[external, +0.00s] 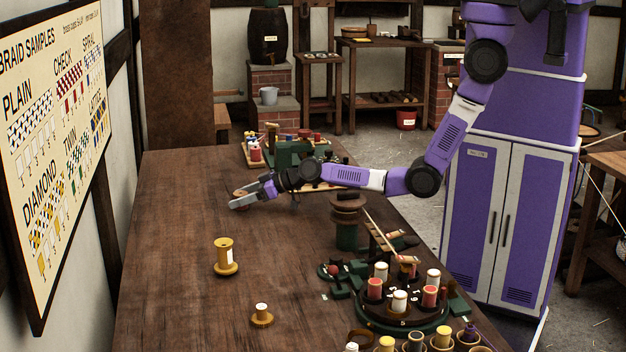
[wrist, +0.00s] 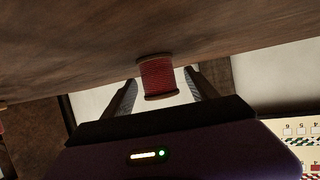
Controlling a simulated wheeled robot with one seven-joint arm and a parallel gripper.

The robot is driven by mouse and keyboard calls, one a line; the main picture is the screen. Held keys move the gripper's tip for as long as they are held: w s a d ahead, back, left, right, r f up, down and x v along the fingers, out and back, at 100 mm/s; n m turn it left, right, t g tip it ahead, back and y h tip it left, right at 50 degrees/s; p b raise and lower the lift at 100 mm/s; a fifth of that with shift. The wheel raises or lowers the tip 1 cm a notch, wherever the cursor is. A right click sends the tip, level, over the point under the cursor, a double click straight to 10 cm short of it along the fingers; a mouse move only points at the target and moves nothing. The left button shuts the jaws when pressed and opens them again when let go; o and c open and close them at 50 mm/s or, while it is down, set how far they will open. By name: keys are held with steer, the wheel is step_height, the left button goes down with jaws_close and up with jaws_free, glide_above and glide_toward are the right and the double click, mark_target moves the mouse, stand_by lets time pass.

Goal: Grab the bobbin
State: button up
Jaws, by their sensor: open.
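My gripper (wrist: 160,82) is open, with one finger on each side of the bobbin. Small gaps show between the fingers and the thread, so it is not clamped. In the external view my gripper (external: 240,199) is low over the far left part of the table. A small brown edge shows at the fingers there; the rest of the bobbin is hidden.
The wooden table (external: 180,270) is clear around my gripper. A yellow spool (external: 226,257) and a small yellow-based bobbin (external: 262,315) stand nearer. A braiding stand (external: 403,318) with several bobbins is at the front right. A green machine (external: 292,153) stands behind my arm.

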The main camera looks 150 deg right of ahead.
steer(key=c, duration=1.4)
steer(key=shift+c, duration=0.3)
steer(key=shift+r, duration=0.15)
